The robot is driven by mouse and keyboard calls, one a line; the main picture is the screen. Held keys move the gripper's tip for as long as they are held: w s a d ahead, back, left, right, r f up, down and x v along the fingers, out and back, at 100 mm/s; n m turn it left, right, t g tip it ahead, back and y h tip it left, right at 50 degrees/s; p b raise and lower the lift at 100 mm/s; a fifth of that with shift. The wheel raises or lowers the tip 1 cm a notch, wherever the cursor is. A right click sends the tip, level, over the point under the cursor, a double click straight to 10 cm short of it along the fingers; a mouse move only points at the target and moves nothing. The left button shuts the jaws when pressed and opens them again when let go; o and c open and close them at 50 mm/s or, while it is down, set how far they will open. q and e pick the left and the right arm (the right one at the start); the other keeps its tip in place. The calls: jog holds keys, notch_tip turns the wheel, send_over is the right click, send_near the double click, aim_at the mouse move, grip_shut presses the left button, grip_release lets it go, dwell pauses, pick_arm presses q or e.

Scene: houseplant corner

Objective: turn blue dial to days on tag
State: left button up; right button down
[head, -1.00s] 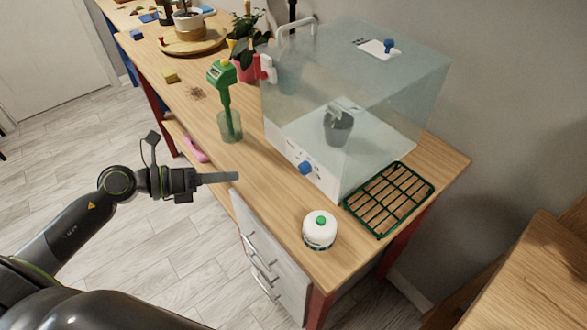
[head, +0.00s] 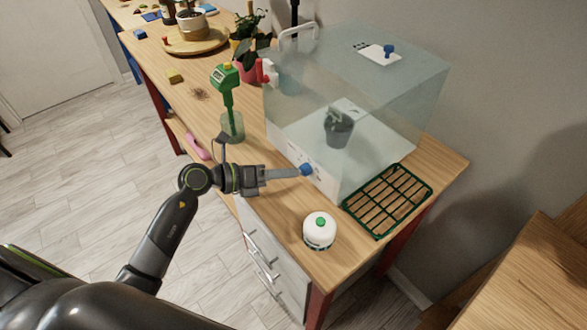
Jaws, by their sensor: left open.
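The blue dial (head: 306,170) sits on the white front panel (head: 322,180) of the clear-lidded box (head: 400,85). My left gripper (head: 299,172) is open, with its fingertips at the dial's left side. I cannot tell whether they touch it or straddle it. The dial's pointer and the panel markings are too small to read. A grey pot (head: 338,130) with a plant stands inside the box, with a pale patch by it that may be a tag, not readable. A second blue knob (head: 389,48) is on a white plate on the lid. My right gripper is not in view.
A white round container with a green button (head: 319,230) stands near the front edge. A green rack (head: 388,200) lies right of the box.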

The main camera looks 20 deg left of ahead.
aim_at(302, 172)
pick_arm(q)
jog(key=shift+x, duration=1.65)
jog(key=shift+c, duration=0.5)
jog(key=c, duration=0.9)
jog(key=shift+s, duration=0.1)
jog(key=shift+r+p, duration=0.1)
jog(key=shift+p, duration=0.25)
jog(key=shift+d+r+m+y+p, duration=0.1)
jog(key=shift+m+y+p, duration=0.25)
jog(key=shift+m+y, duration=0.6)
jog(key=shift+s+d+m+t+y, duration=0.1)
jog(key=shift+m+t+y, duration=0.45)
jog(key=shift+m, duration=0.7)
